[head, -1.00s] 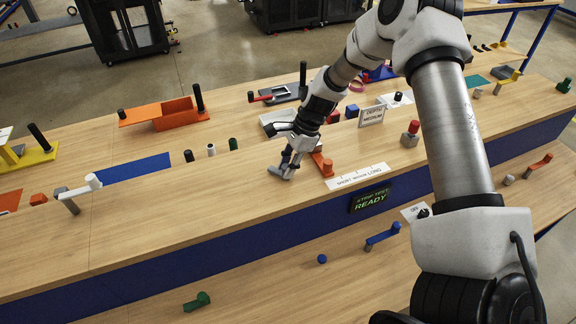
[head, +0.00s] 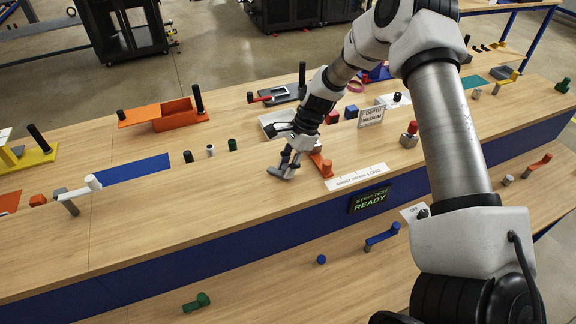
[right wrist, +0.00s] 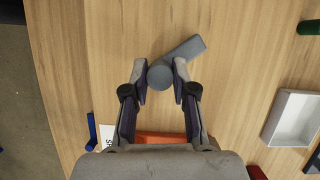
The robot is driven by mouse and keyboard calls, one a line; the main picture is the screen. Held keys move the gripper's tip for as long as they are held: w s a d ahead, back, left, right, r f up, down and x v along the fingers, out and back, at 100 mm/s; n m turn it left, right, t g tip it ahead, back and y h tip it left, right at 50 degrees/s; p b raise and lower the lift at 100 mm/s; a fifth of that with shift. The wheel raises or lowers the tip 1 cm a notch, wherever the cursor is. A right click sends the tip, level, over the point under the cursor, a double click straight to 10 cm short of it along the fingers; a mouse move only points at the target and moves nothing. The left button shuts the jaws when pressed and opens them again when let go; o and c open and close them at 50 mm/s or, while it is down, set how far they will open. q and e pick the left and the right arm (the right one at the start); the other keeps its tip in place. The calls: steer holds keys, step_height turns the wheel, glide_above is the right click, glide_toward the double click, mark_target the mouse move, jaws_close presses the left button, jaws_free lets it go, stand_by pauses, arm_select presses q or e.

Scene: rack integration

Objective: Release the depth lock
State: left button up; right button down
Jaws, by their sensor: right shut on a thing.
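A grey lever (right wrist: 190,50) with a round knob lies below my right gripper (right wrist: 160,76) in the right wrist view. The gripper's two fingers are shut on the knob, one on each side. In the head view the right gripper (head: 287,164) is low over the bench, and the grey lever (head: 278,172) shows beside its fingertips, partly hidden. An orange slider piece (head: 323,165) is just right of the gripper, by a strip marked short, medium and long (head: 358,176). A sign (head: 371,116) reads depth medium. My left gripper is not in view.
A dark display (head: 371,200) on the bench front reads strip test ready. A red-topped knob (head: 410,134) stands to the right. A light grey open tray (right wrist: 292,118) is near the gripper.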

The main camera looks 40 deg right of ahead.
steer(key=c, duration=1.2)
jaws_free()
steer(key=shift+o, duration=1.3)
steer(key=shift+w+f, duration=0.1)
steer(key=shift+w, duration=0.15)
steer(key=v, duration=1.1)
steer(key=shift+r, duration=0.35)
steer(key=shift+d, duration=0.15)
